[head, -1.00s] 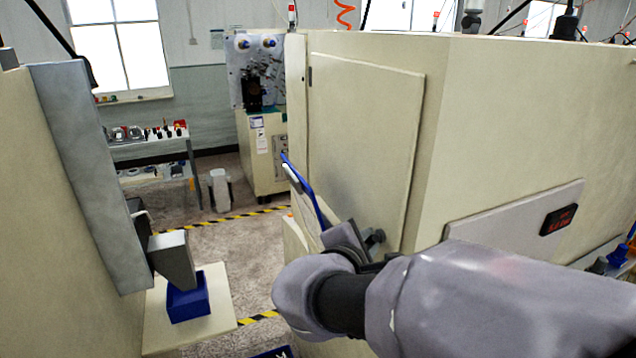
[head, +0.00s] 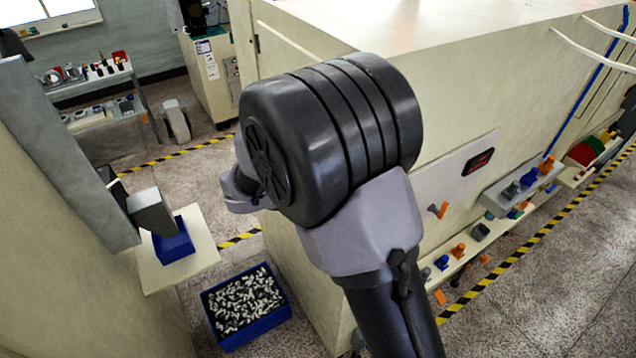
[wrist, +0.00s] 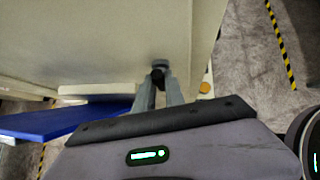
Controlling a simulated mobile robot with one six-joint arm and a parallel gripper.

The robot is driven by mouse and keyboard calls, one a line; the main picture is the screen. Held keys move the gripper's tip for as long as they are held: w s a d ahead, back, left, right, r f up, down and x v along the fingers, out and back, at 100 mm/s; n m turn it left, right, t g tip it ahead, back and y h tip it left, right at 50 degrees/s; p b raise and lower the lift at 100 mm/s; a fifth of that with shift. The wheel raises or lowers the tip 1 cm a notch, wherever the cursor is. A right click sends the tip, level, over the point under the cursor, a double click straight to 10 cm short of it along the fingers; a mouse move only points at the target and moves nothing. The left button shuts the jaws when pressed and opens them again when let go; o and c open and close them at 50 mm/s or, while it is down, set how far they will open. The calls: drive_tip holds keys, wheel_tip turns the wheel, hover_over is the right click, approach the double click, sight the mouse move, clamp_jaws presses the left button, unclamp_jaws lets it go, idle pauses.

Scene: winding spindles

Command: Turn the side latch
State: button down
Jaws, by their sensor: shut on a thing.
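The side latch (wrist: 160,63) is a small grey piece with a dark part, on the lower edge of the cream cabinet (wrist: 110,40) in the wrist view. My gripper (wrist: 159,82) has its two grey fingers closed around it, and the fingers cover part of the latch. In the head view, my own arm stands in front of the cabinet (head: 440,110) and hides both the latch and my gripper. The latch's exact angle cannot be told.
A blue board (wrist: 60,121) lies close to the left of my gripper. A blue bin of small metal parts (head: 247,305) stands on the floor. A grey block over a blue cup (head: 174,246) is at the left. A shelf with colored parts (head: 520,190) runs along the cabinet's right side.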

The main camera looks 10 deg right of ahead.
drive_tip(key=shift+g+p, duration=0.4)
drive_tip(key=shift+p, duration=0.05)
drive_tip(key=c, duration=1.4)
unclamp_jaws()
drive_tip(key=shift+r, duration=0.1)
drive_tip(key=b+v, duration=0.1)
drive_tip(key=v, duration=1.6)
drive_tip(key=shift+a, duration=0.2)
drive_tip(key=shift+s, duration=0.1)
